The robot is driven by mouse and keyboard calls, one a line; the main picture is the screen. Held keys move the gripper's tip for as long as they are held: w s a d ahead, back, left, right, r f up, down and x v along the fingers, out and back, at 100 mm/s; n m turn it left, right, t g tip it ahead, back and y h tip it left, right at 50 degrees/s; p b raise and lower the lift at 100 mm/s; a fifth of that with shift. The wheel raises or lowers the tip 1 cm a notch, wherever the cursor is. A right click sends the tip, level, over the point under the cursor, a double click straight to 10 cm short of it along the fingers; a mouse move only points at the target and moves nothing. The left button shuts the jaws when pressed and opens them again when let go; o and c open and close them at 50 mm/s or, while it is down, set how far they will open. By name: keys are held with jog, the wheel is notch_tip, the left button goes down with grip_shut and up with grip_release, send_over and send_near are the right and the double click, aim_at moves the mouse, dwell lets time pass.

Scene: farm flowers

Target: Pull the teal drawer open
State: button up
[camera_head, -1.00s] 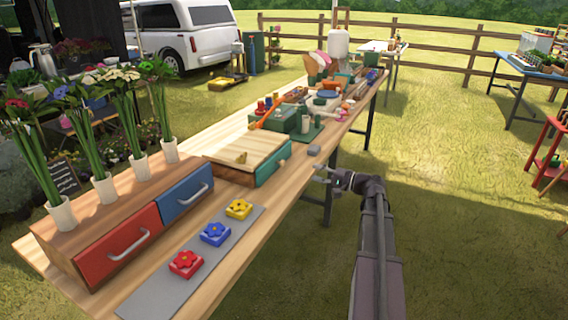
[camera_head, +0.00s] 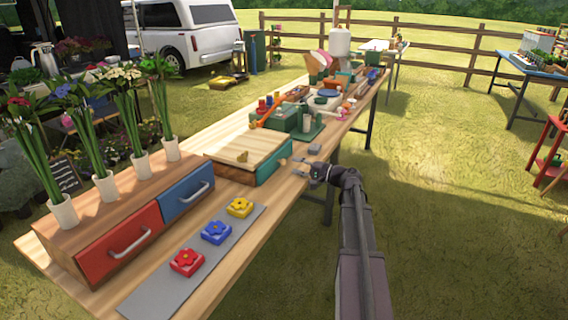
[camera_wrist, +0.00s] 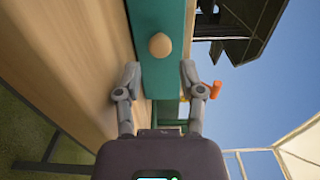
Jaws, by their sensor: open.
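The teal drawer (camera_head: 270,165) is the front of a low wooden box with a pale wooden top (camera_head: 246,146), standing on the long wooden table. In the wrist view the teal front (camera_wrist: 163,85) fills the middle, with a round wooden knob (camera_wrist: 160,45) on it. My gripper (camera_head: 300,167) is just right of the teal front in the head view. In the wrist view my gripper (camera_wrist: 158,75) is open, one finger on each side of the teal front, and the knob lies ahead, beyond the fingertips. Nothing is between the fingers but the view of the drawer front.
A box with a red drawer (camera_head: 118,242) and a blue drawer (camera_head: 187,193) stands nearer on the table (camera_head: 245,262), with flower vases on top. Several flower blocks lie on a grey mat (camera_head: 165,285).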

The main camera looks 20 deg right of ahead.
aim_at(285, 162)
jog(key=shift+x, duration=2.75)
grip_shut()
